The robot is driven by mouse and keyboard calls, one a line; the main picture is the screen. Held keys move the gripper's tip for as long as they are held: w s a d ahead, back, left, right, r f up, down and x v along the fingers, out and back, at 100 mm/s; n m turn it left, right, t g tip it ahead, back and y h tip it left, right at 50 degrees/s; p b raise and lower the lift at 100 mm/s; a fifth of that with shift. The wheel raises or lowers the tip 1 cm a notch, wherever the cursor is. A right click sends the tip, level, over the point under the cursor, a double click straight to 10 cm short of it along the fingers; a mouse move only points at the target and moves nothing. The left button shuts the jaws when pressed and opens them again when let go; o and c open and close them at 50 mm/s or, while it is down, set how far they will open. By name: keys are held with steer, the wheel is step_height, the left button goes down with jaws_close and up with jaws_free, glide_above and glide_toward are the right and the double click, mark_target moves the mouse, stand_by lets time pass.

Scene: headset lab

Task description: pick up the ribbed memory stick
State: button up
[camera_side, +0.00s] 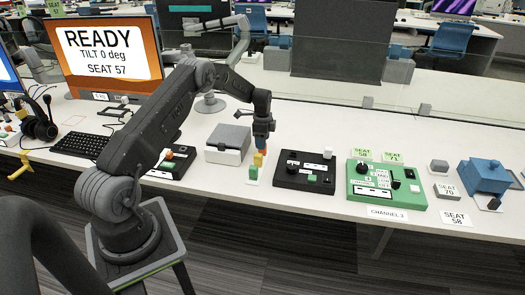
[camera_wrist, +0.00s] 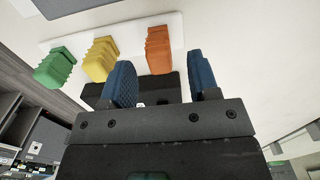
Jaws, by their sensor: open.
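Three stick-like pieces, green (camera_wrist: 55,68), yellow (camera_wrist: 101,60) and orange (camera_wrist: 158,50), stand in a row on a white strip (camera_wrist: 70,41) in the wrist view. All three show ridges, so I cannot tell by ribbing alone which is the ribbed memory stick. My gripper (camera_wrist: 162,78) is open, with its blue fingertips on either side of the orange piece's line and nothing seen held. In the side view my gripper (camera_side: 263,132) points down just above the row, nearest the orange piece; the green piece (camera_side: 253,173) is nearest the table's front edge.
A grey-white box (camera_side: 227,146) stands left of the row, and a black panel (camera_side: 304,173) stands close on the right. A green control box (camera_side: 385,186) and a blue device (camera_side: 484,176) are farther right. A keyboard (camera_side: 80,145) lies at left.

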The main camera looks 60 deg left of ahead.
step_height(320, 180, down, 3)
steer(key=shift+f, duration=0.15)
steer(key=c, duration=1)
step_height(320, 180, up, 5)
steer(key=shift+f, duration=0.2)
steer(key=s+a+r, duration=0.1)
steer(key=s+r, duration=0.1)
steer(key=s, duration=0.1)
steer(key=s+a+r, duration=0.2)
steer(key=s, duration=0.1)
steer(key=s+a+r, duration=0.2)
steer(key=s, duration=0.1)
steer(key=shift+s+a, duration=0.15)
steer(key=shift+a, duration=0.1)
steer(key=shift+s+a+r, duration=0.2)
steer(key=shift+s+r, duration=0.2)
steer(key=shift+r, duration=0.05)
